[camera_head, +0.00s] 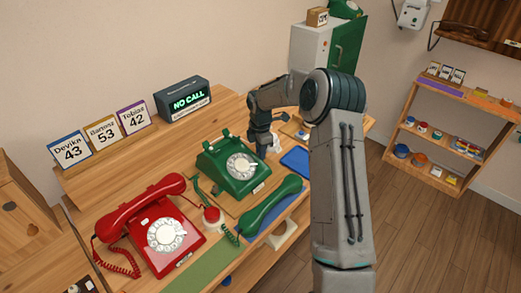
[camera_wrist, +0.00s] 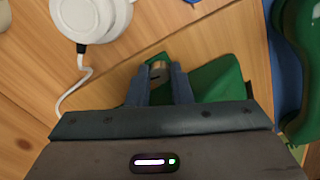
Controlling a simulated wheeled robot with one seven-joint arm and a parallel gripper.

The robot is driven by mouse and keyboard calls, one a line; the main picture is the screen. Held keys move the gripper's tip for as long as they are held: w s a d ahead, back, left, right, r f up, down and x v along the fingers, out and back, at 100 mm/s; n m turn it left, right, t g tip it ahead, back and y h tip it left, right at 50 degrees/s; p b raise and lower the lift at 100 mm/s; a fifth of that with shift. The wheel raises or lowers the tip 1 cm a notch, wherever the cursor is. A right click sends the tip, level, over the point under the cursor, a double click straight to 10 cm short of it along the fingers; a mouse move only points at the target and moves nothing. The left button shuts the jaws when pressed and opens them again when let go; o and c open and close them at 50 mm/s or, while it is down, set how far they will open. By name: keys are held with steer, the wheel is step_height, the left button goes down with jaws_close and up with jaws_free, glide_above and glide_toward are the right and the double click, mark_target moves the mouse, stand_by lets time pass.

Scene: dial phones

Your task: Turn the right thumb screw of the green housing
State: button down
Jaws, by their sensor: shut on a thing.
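The green housing (camera_head: 222,176) is a dial telephone body with a pale dial on the wooden desk. Its handset (camera_head: 268,207) lies off it, at the front right. My gripper (camera_head: 263,146) is at the right rear side of the housing, pointing down. In the wrist view my two fingers (camera_wrist: 164,82) are shut on a small brass-coloured thumb screw (camera_wrist: 157,70) at the edge of the green housing (camera_wrist: 218,80). The fingers and palm hide part of the screw and housing. The green handset (camera_wrist: 300,65) shows at the right edge there.
A red phone (camera_head: 158,232) stands at front left. A white round device (camera_wrist: 92,15) with a cord lies close to the fingers. A blue pad (camera_head: 296,161) lies right of the housing. Number cards (camera_head: 103,132) and a "NO CALL" display (camera_head: 187,101) stand behind.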

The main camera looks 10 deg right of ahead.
steer(key=shift+n, duration=0.3)
steer(key=c, duration=1.3)
jaws_free()
steer(key=shift+r, duration=0.15)
step_height(320, 180, up, 14)
steer(key=shift+f+b, duration=0.2)
steer(key=shift+b, duration=0.1)
steer(key=s+r+m+t, duration=0.1)
steer(key=s+r+m, duration=0.2)
steer(key=s+m, duration=0.35)
steer(key=s+r+m+h, duration=0.1)
steer(key=s+r+m, duration=0.2)
steer(key=s, duration=0.7)
steer(key=s+r+m+t, duration=0.1)
steer(key=s+r+m, duration=0.3)
steer(key=s, duration=0.5)
steer(key=s+f+m+y, duration=0.1)
steer(key=s+f+m, duration=0.3)
steer(key=s+m, duration=0.3)
steer(key=s, duration=0.4)
steer(key=shift+d+f+t, duration=0.15)
steer(key=shift+d+t, duration=0.1)
steer(key=shift+t, duration=0.15)
